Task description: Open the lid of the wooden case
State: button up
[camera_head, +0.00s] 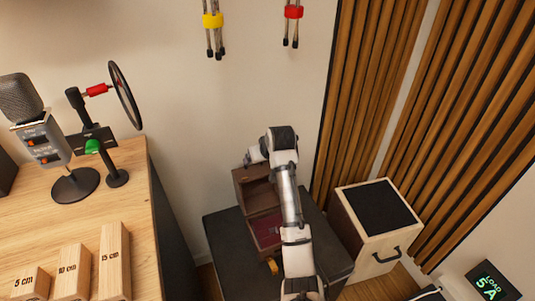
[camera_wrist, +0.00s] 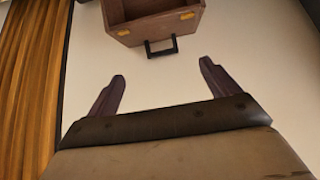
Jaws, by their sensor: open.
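The wooden case (camera_head: 267,232) stands on a dark box, partly hidden behind my arm. Its lid (camera_head: 246,190) is raised at the back, and a dark red interior shows below it. In the wrist view, a brown wooden part of the case, which looks like the lid (camera_wrist: 160,26), is at the top edge, with brass-coloured fittings and a black handle (camera_wrist: 161,47). My gripper (camera_wrist: 162,70) is open and empty, its fingers apart from the handle, with pale wall between them. In the head view my gripper (camera_head: 254,156) is above the lid.
The dark box (camera_head: 222,241) bears the case. A wooden-sided speaker cabinet (camera_head: 347,218) stands to its right, before slatted panels (camera_head: 440,110). On the left is a desk (camera_head: 135,190) with a microphone (camera_head: 20,98) and wooden blocks (camera_head: 114,262). Cables hang on the wall above.

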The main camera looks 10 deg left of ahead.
jog(key=v, duration=0.8)
jog(key=shift+b, duration=0.35)
jog(key=shift+f, duration=0.1)
